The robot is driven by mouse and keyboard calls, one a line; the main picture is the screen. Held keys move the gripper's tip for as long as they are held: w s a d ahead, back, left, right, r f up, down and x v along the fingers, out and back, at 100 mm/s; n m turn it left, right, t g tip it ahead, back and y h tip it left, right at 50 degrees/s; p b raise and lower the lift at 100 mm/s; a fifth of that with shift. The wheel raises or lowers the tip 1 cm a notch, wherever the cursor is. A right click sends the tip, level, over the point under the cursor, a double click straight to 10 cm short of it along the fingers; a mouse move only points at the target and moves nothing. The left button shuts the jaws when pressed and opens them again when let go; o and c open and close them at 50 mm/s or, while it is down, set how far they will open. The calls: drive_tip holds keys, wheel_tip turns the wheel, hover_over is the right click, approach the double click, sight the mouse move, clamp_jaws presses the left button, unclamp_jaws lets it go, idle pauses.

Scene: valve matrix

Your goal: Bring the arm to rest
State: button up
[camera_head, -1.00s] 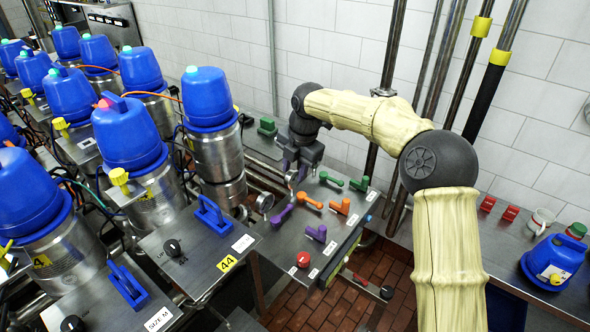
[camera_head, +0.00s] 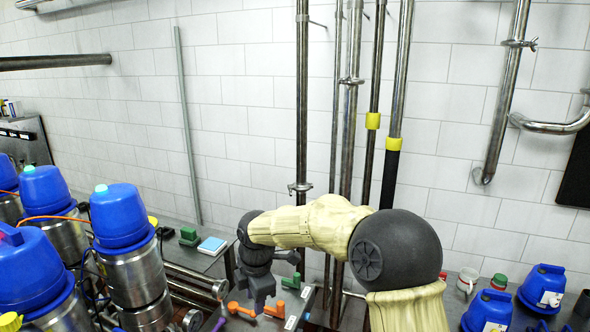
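My arm, in a pale cream sleeve with dark joints, reaches left across the lower middle of the head view and bends down at the wrist. My gripper (camera_head: 258,303) hangs down at the bottom of the view, over or just in front of the valve panel. Its fingers are small and dark, and I cannot tell whether they are open or hold anything. Orange valve handles (camera_head: 238,309) show close beside it. A green handle (camera_head: 291,282) is to its right, and part of a purple handle (camera_head: 219,323) is at the lower edge. Most of the panel is out of view.
Blue-capped steel canisters (camera_head: 122,216) stand at left. A green block (camera_head: 189,236) and a blue-white box (camera_head: 212,245) lie on the bench behind. Vertical pipes (camera_head: 302,110) run up the tiled wall behind my arm. Blue containers (camera_head: 543,288) and a mug (camera_head: 467,281) are at right.

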drive_tip(key=s+d+f+m, duration=0.2)
drive_tip(key=s+d+m, duration=0.7)
drive_tip(key=d+m, duration=0.3)
drive_tip(key=s+d+f+m+t+h, duration=0.1)
drive_tip(key=s+d+f+m, duration=0.1)
drive_tip(key=s+d+m, duration=0.8)
drive_tip(key=d+m, duration=0.2)
drive_tip(key=d, duration=0.1)
drive_tip(key=shift+s+f, duration=0.2)
drive_tip(key=shift+f, duration=0.05)
drive_tip(key=shift+d, duration=0.15)
idle(1.2)
